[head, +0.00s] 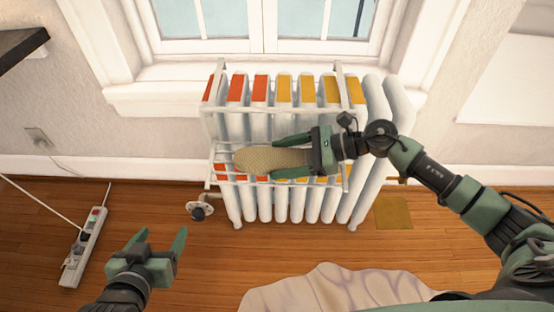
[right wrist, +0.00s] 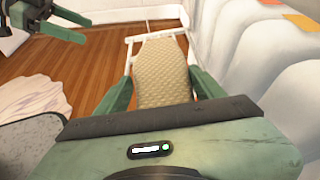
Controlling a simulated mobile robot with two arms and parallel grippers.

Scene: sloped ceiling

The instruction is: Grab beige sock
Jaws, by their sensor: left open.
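The beige sock (head: 262,160), with a dimpled texture, lies across the white wire rack (head: 214,172) on the front of the radiator. It also shows in the right wrist view (right wrist: 163,68), stretching away from my gripper. My right gripper (head: 282,157) is at the sock from the right, one finger along each side of it. The fingers are spread, with narrow gaps to the sock in the right wrist view. The sock's near end is hidden by the gripper body. My left gripper (head: 158,247) is open and empty over the floor at lower left.
The white radiator (head: 375,155) with red and yellow patches stands under the window (head: 265,22). A power strip (head: 85,245) lies on the floor at left. A pale, wavy-edged rug (head: 325,290) lies at the front. A yellow square (head: 392,212) lies right of the radiator.

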